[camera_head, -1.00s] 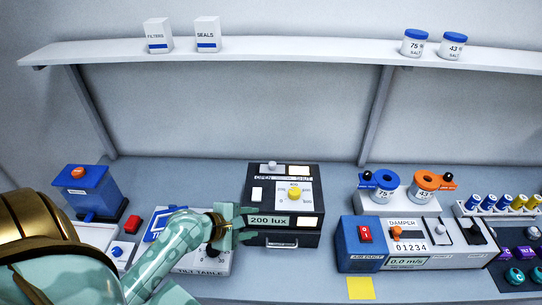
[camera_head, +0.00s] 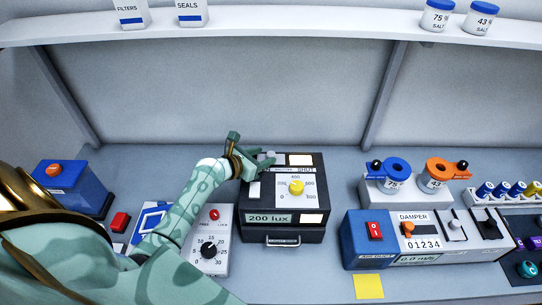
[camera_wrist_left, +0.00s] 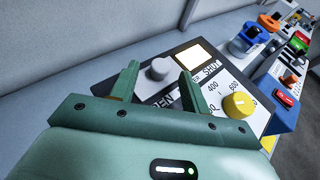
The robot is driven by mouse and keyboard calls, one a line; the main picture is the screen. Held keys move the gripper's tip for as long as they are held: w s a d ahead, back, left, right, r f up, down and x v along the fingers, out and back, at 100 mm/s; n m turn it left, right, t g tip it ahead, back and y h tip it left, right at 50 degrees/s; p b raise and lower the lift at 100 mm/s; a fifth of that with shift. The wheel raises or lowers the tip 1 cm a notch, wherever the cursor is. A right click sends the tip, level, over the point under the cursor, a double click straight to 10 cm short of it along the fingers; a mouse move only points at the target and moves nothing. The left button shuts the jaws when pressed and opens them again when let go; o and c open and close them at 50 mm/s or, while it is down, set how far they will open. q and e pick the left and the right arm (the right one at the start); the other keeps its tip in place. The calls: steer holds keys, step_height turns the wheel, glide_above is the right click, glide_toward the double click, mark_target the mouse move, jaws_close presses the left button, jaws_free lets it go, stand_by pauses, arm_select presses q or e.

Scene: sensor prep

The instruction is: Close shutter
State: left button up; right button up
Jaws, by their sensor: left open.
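The black light box (camera_head: 297,236) stands on the bench in the middle, with a yellow dial (camera_head: 296,187) and a "200 lux" display on its face. Its grey shutter knob (camera_wrist_left: 158,69) sits at the top beside the OPEN and SHUT lettering. In the wrist view the knob lies between the two green fingers of my left gripper (camera_wrist_left: 157,83), which are apart, with space on both sides of the knob. In the head view my left gripper (camera_head: 252,157) is over the box's top left corner and partly covers the lettering. My right gripper is not in view.
A tilt table panel (camera_head: 209,240) with a black dial is under and beside my left arm. A blue box with an orange button (camera_head: 73,183) stands at the left. An air duct unit (camera_head: 376,238) and a yellow note (camera_head: 368,286) are at the right. A shelf (camera_head: 300,27) runs above.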

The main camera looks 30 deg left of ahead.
mark_target(270, 154)
arm_select(q)
steer(key=b+x, duration=0.1)
steer(key=x, duration=0.2)
steer(key=shift+w+d+f, duration=0.15)
steer(key=shift+w, duration=0.15)
steer(key=shift+w+f, duration=0.1)
steer(key=shift+w, duration=0.2)
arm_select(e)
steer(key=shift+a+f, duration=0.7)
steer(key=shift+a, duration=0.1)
